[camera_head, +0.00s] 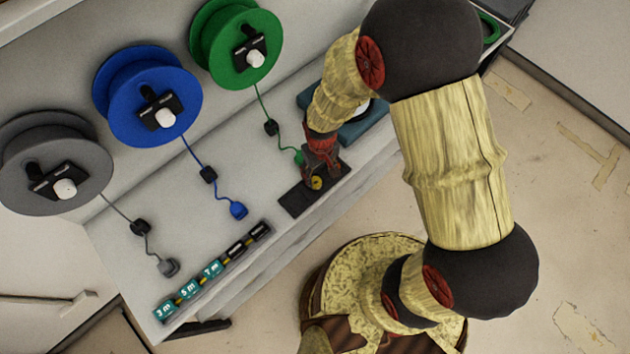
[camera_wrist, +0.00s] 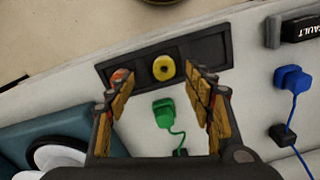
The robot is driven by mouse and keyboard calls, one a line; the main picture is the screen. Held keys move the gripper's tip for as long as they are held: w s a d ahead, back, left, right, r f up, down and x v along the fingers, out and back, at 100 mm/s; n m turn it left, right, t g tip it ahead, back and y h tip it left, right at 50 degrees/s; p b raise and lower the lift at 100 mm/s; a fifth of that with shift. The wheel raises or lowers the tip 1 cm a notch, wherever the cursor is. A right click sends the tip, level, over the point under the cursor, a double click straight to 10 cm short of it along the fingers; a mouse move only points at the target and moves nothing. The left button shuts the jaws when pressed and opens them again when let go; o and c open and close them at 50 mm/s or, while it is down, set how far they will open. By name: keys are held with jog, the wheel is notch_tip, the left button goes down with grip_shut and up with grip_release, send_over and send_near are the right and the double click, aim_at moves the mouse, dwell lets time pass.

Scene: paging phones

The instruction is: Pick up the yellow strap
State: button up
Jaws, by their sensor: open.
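The yellow strap (camera_wrist: 163,67) is a small ring-shaped roll in the middle compartment of a dark tray (camera_wrist: 206,48). In the head view the strap (camera_head: 317,183) shows just below my gripper (camera_head: 314,172), in the tray (camera_head: 295,203) on the bench. In the wrist view my gripper (camera_wrist: 161,80) is open and empty. Its two fingers stand apart, with the strap seen between them, slightly beyond the tips. I cannot tell whether the fingers touch the tray. An orange-red roll (camera_wrist: 120,76) lies in the left compartment, partly hidden by the left finger.
A green plug (camera_wrist: 163,112) on its cord lies beside the tray, between the fingers in the wrist view. A blue plug (camera_head: 238,209) and a grey plug (camera_head: 168,267) lie farther left. A labelled strip (camera_head: 212,269) lies along the bench's front edge. A teal thing (camera_head: 358,126) is behind my gripper.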

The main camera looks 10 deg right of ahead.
aim_at(316, 183)
notch_tip(316, 183, down, 2)
jog(key=f, duration=0.2)
jog(key=a+f+b, duration=0.1)
jog(key=f, duration=0.1)
jog(key=shift+w+f, duration=0.1)
jog(key=shift+w, duration=0.15)
jog(key=shift+f, duration=0.55)
jog(key=c, duration=0.8)
jog(key=shift+c, duration=0.6)
